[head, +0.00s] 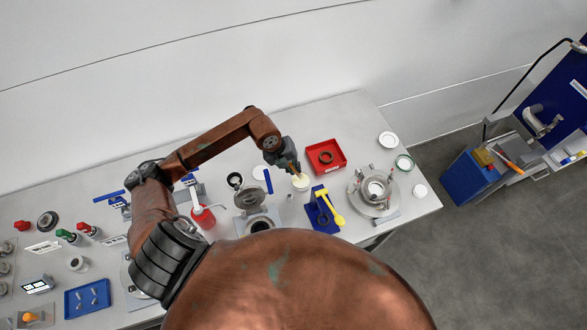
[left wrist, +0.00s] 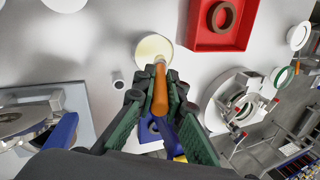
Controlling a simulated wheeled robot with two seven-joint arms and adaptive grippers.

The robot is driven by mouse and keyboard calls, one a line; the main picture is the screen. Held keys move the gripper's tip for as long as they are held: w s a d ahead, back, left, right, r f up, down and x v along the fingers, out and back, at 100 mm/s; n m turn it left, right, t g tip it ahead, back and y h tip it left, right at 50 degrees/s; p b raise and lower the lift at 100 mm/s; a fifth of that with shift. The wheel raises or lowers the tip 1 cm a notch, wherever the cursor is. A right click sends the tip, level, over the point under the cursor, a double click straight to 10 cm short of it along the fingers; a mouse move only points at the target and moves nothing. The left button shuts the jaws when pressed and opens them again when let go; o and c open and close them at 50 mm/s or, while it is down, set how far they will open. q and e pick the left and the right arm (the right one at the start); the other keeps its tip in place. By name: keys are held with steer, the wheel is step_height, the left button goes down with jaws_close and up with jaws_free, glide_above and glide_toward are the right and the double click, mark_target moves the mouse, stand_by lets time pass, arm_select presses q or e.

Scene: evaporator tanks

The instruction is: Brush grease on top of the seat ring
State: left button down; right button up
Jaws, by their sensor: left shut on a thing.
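My left gripper (head: 291,168) is shut on a brush with an orange handle (left wrist: 160,90). The brush points at a round pot of cream-coloured grease (head: 300,182), which also shows in the left wrist view (left wrist: 153,47). The brush tip is at the pot's near edge; I cannot tell whether it touches the grease. A metal flanged fitting with a pale ring in its middle (head: 375,188) stands to the right and also shows in the left wrist view (left wrist: 236,100); it looks like the seat ring's place. My right gripper is out of view.
A red tray (head: 341,147) with a brown ring stands behind the pot. A blue holder (head: 318,219) with a yellow tool lies between pot and fitting. An open-lidded metal body (head: 250,200) is to the left. White and green rings lie at the table's right end.

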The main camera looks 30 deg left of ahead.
arm_select(q)
steer(key=shift+r+p, duration=0.95)
steer(key=shift+r, duration=0.85)
steer(key=shift+r+p, duration=0.35)
steer(key=shift+r, duration=0.2)
